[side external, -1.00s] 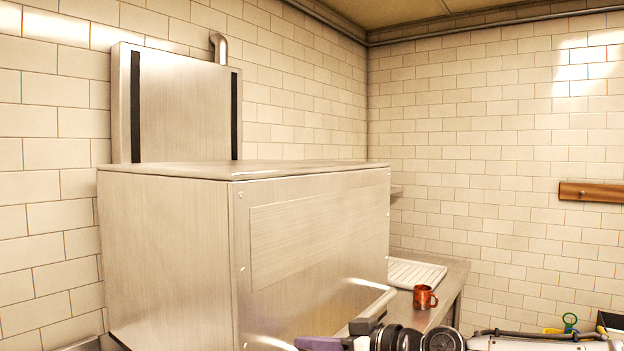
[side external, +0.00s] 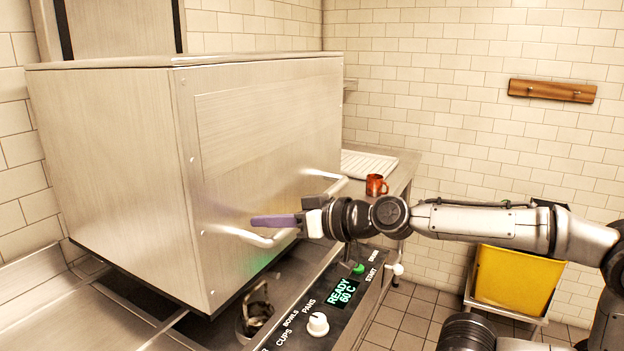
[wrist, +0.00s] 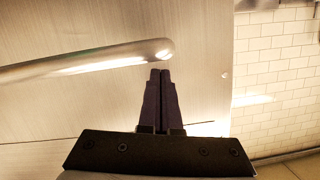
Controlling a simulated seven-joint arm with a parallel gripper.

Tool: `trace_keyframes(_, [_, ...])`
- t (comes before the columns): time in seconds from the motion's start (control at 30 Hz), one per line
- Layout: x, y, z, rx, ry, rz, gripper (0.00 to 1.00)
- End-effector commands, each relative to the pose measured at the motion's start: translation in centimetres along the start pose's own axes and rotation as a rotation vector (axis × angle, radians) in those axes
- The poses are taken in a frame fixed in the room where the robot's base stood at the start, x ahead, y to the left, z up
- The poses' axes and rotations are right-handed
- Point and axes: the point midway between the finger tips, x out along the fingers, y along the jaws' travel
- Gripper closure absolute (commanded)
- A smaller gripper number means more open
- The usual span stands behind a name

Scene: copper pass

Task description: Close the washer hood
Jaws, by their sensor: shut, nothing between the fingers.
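The washer hood (side external: 262,140) is a large brushed-steel box. Its lower front edge stands above the washer deck, with a gap under it. A bar handle (side external: 262,239) runs across the lower front of the hood; in the wrist view the handle (wrist: 90,66) ends just beyond my fingertips. My gripper (side external: 254,221) is shut and empty, its purple fingers pointing left just above the near part of the handle. The shut fingers also show in the wrist view (wrist: 160,72). I cannot tell whether they touch the handle.
The control panel (side external: 335,306) below reads READY 60 C and has a white knob (side external: 318,324). A metal item (side external: 257,312) shows under the hood. An orange mug (side external: 376,185) stands on the side counter by a white ribbed tray (side external: 369,164).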

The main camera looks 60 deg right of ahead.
Motion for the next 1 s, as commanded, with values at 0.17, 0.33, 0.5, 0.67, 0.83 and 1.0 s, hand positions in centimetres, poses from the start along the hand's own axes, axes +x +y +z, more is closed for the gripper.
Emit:
trace_keyframes(0.17, [-0.8, 0.1, -3.0, 0.001, 0.005, 0.004, 1.0])
trace_keyframes(0.33, [-4.3, 0.1, -2.8, 0.001, 0.009, 0.003, 1.0])
trace_keyframes(0.5, [-7.7, 0.1, -2.8, 0.002, 0.009, 0.006, 1.0])
trace_keyframes(0.67, [-9.5, 0.2, -2.7, 0.003, 0.003, 0.008, 1.0])
trace_keyframes(0.83, [-10.4, 0.1, -2.6, 0.002, 0.003, 0.004, 1.0])
trace_keyframes(1.0, [-10.8, -0.5, -1.9, -0.025, -0.03, -0.022, 1.0])
